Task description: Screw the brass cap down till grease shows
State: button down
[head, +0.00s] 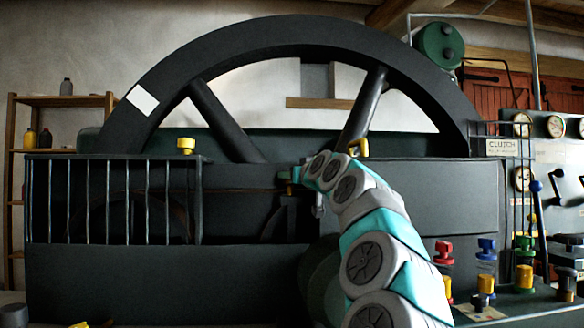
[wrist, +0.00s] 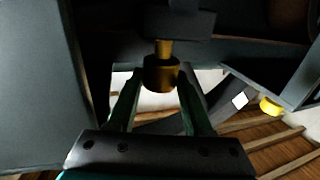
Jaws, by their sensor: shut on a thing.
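The brass cap (wrist: 160,75) is in the upper middle of the wrist view, below a dark block and joined to it by a narrower brass neck. My gripper (wrist: 160,84) has its two green fingers on either side of the cap, shut on it. In the head view my gripper (head: 291,174) is at the dark machine front below the flywheel, left of my arm's bend. I see no grease around the cap in the wrist view.
A large dark flywheel (head: 290,32) rises behind my arm. A yellow cap (head: 186,145) stands above the railing (head: 110,200) at left; another yellow part (head: 359,147) shows beside my arm. Several coloured knobs (head: 486,248) and a blue-topped lever (head: 540,215) crowd the right.

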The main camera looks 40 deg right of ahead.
jog(key=shift+n+y+p, duration=0.3)
jog(key=shift+y, duration=0.2)
jog(key=shift+c, duration=1.5)
grip_release()
jog(key=shift+f+b, duration=0.1)
jog(key=shift+b, duration=0.2)
jog(key=h+b, duration=0.1)
jog(key=m+h+b, duration=0.1)
jog(key=b, duration=0.1)
jog(key=shift+f, duration=0.25)
jog(key=m+g+h+b, duration=0.2)
jog(key=h+b, duration=0.1)
jog(key=shift+w+a, duration=0.2)
jog(key=shift+r+m+h+b, duration=0.25)
jog(key=shift+m+h+b, duration=0.15)
jog(key=shift+m+b, duration=0.15)
jog(key=shift+a+r+m+g+h, duration=0.15)
jog(key=shift+a+m+g+h, duration=0.1)
jog(key=shift+m+g+h, duration=0.3)
jog(key=shift+d+h, duration=0.1)
jog(key=shift+h, duration=0.15)
